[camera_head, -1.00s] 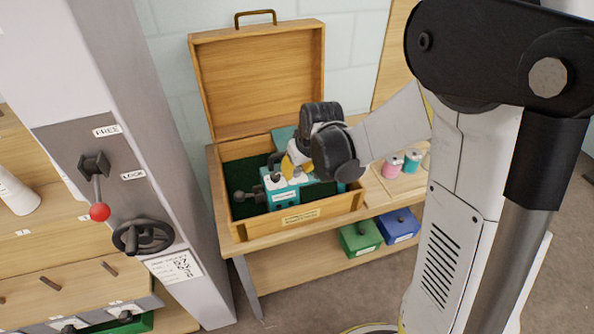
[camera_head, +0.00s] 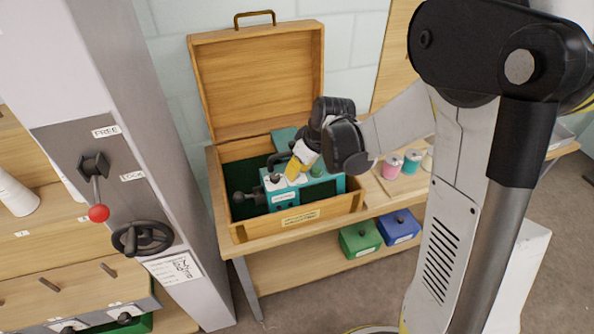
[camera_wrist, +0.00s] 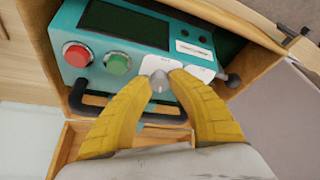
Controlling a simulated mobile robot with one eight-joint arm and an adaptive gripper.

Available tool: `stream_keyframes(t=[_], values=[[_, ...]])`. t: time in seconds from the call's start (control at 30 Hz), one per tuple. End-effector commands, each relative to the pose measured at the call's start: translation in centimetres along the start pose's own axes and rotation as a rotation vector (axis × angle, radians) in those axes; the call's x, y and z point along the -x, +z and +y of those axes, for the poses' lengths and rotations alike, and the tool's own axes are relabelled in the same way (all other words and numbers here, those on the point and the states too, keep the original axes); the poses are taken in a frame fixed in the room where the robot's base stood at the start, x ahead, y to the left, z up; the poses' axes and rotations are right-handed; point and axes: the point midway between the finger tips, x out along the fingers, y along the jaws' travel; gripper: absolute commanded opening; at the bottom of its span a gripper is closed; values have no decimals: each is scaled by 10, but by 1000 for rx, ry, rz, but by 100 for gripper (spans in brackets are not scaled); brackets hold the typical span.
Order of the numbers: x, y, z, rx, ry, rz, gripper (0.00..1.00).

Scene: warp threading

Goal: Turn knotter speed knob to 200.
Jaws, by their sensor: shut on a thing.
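The teal knotter unit (camera_head: 285,200) sits in the open wooden case. In the wrist view its teal body (camera_wrist: 70,20) carries a dark screen (camera_wrist: 125,24), a red button (camera_wrist: 76,54), a green button (camera_wrist: 117,63) and white dial panels (camera_wrist: 200,73). My gripper (camera_wrist: 160,84), with yellow fingers, is shut on a small grey knob (camera_wrist: 159,82) on a white panel. In the head view my gripper (camera_head: 292,172) reaches down onto the unit's top from the right. The knob's dial marks and setting are not readable, and the fingers cover part of the panels.
The case's lid (camera_head: 258,80) stands open behind the unit. Pink and teal spools (camera_head: 392,165) stand right of the case, with green (camera_head: 360,238) and blue (camera_head: 398,227) boxes on the shelf below. A grey column with a red-ended lever (camera_head: 98,212) is at left.

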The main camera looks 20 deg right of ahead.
Motion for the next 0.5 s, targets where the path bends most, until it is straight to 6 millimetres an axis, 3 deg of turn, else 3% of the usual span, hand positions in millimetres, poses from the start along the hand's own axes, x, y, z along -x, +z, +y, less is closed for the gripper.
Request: stream_keyframes(t=[0.5], values=[[-1, 0, 3, 383, -160, -2, 0]])
